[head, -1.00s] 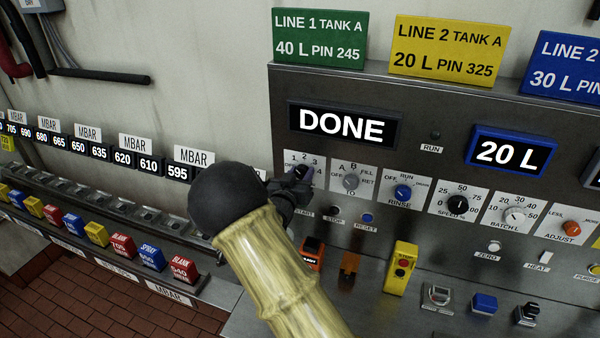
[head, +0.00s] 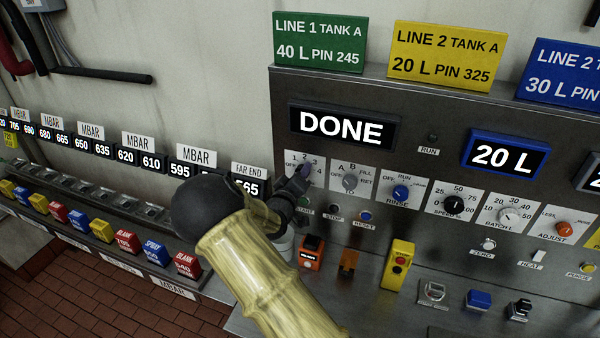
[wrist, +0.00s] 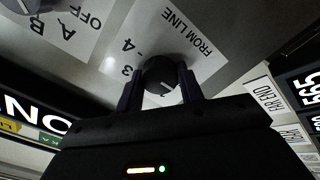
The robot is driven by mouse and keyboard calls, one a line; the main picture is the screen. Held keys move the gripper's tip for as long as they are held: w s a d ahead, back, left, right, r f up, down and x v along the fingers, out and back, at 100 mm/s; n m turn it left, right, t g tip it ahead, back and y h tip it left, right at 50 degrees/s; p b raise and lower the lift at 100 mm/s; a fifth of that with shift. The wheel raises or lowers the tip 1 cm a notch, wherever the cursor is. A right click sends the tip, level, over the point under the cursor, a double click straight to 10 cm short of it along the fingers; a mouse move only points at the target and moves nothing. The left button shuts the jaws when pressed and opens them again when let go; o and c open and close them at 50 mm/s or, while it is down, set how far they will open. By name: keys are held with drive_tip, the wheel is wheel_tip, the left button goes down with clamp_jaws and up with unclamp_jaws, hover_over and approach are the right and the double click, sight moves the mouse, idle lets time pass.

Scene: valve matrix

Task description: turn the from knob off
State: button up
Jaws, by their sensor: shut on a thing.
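The from knob is a dark round knob (wrist: 161,76) on a white label plate that reads "FROM LINE" in the wrist view. The plate (head: 291,158) shows at the left end of the panel's knob row in the head view, with the numbers 1 to 4 and "OFF" at its lower left. My gripper (wrist: 160,88) has one finger on each side of the knob and is shut on it. In the head view my gripper (head: 299,184) reaches the plate from the lower left and hides most of the knob.
The A/B knob (head: 349,181) and the rinse knob (head: 400,193) sit close to the right. The display (head: 343,125) above reads "DONE". An orange box (head: 311,253) and a yellow switch box (head: 399,266) stand below. A row of mbar displays (head: 123,160) runs left.

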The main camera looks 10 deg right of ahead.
drive_tip(key=shift+w+a+r, duration=0.1)
idle(0.3)
drive_tip(key=o, duration=1)
drive_tip(key=b+v, duration=0.4)
drive_tip(key=v, duration=1.3)
drive_tip(key=shift+s, duration=0.25)
